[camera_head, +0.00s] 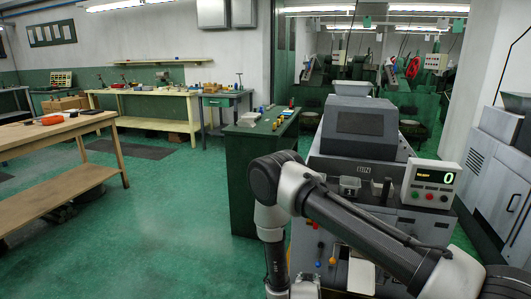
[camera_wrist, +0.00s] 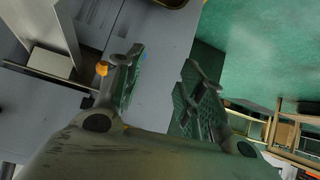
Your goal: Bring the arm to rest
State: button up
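My arm (camera_head: 370,228) spans the lower right of the head view, bent at an elbow in front of a grey machine. The gripper end is not clearly visible in the head view. In the wrist view my gripper (camera_wrist: 160,82) shows two dark green padded fingers, spread apart with a clear gap. Nothing is held between them. Behind the gap is a plain grey surface, with the green floor to the right.
The grey machine (camera_head: 358,135) with a display box (camera_head: 432,184) reading 0 stands close behind my arm. A green cabinet (camera_head: 248,165) with small items stands left of it. A wooden table (camera_head: 60,130) is at far left. Green floor (camera_head: 180,210) between is open.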

jog(key=s+a+r+n+g+y, duration=0.2)
jog(key=s+a+r+g+y, duration=0.15)
jog(key=s+g, duration=0.3)
jog(key=s+d+r+n+g, duration=0.1)
jog(key=s+r+g, duration=0.1)
jog(key=r, duration=0.5)
jog(key=s+r+g, duration=0.2)
jog(key=s+r, duration=0.1)
jog(key=r, duration=0.5)
jog(key=s+d+r+t, duration=0.1)
jog(key=s+d+r, duration=0.4)
jog(key=r, duration=0.6)
jog(key=s+d+r+t, duration=0.2)
jog(key=s+d+r, duration=0.4)
jog(key=d+r, duration=0.3)
jog(key=s+d+r+m+t, duration=0.1)
jog(key=s+d+r, duration=0.4)
jog(key=r, duration=1)
jog(key=d+t+h, duration=0.1)
jog(key=d, duration=0.2)
jog(key=shift+s+r, duration=0.2)
jog(key=shift+s, duration=0.15)
jog(key=shift+c, duration=0.3)
